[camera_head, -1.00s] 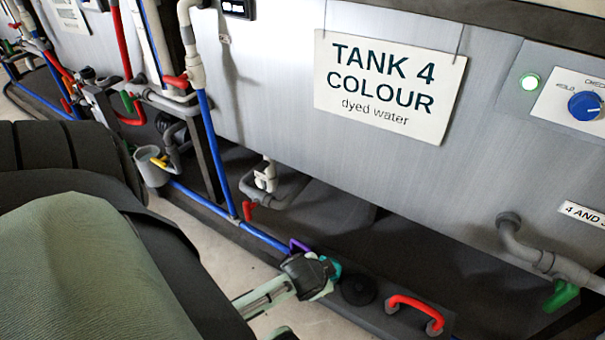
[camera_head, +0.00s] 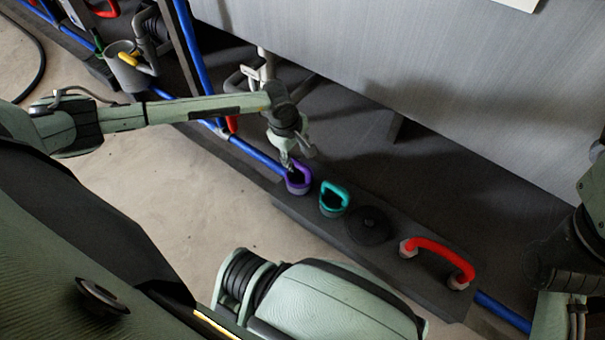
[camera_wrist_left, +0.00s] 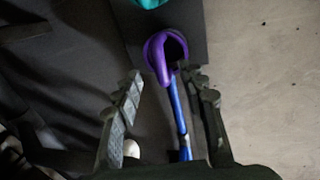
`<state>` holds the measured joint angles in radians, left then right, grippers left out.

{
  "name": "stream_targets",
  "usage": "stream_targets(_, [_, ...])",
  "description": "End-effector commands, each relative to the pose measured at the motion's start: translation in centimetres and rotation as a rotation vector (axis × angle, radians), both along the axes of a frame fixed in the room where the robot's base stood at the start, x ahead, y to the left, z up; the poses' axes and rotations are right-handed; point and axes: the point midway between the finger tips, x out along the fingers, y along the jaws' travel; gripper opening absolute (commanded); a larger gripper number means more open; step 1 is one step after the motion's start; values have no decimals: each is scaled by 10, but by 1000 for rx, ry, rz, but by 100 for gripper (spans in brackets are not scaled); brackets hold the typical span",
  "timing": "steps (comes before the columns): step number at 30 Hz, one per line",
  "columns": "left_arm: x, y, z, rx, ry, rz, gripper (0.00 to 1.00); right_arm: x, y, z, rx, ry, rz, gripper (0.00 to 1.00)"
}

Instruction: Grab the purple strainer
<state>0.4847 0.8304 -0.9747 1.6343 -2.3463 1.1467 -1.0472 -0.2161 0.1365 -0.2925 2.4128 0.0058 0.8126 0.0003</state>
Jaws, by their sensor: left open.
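The purple strainer (camera_head: 301,187) sits upright on a dark low ledge (camera_head: 385,262) in front of the tank; its purple loop handle faces up. My left gripper (camera_head: 288,163) is just above and behind its handle in the head view, and partly overlaps it. In the left wrist view the purple strainer (camera_wrist_left: 154,57) lies just ahead of the two open fingertips (camera_wrist_left: 168,84), near the line between them. My right gripper is not in view; only part of the arm shows at the right edge.
A teal-handled strainer (camera_head: 333,197) stands close to the right of the purple one. Beyond it are a black round lid (camera_head: 368,226) and a red handle (camera_head: 440,256). A blue pipe (camera_head: 255,156) runs up to the ledge. A grey bucket (camera_head: 128,68) hangs at upper left.

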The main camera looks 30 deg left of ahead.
Motion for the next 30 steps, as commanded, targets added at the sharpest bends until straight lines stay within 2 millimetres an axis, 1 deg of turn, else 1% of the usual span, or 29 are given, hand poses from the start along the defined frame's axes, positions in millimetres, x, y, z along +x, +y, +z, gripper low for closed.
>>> stream_targets(3, [2,5,-14,21,3,-5,41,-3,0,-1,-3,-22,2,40])
stream_targets(8, [6,3,-32,16,2,-5,41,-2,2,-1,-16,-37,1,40])
stream_targets(12, [12,2,-54,15,3,-4,41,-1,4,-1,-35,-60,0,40])
stream_targets(16, [16,1,-70,14,3,-4,41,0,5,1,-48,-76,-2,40])
stream_targets(19, [17,2,-75,15,2,-3,41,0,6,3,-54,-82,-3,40])
stream_targets(26, [18,2,-75,14,3,-4,41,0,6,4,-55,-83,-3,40])
stream_targets(30, [18,1,-75,14,3,-4,25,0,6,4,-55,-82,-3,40])
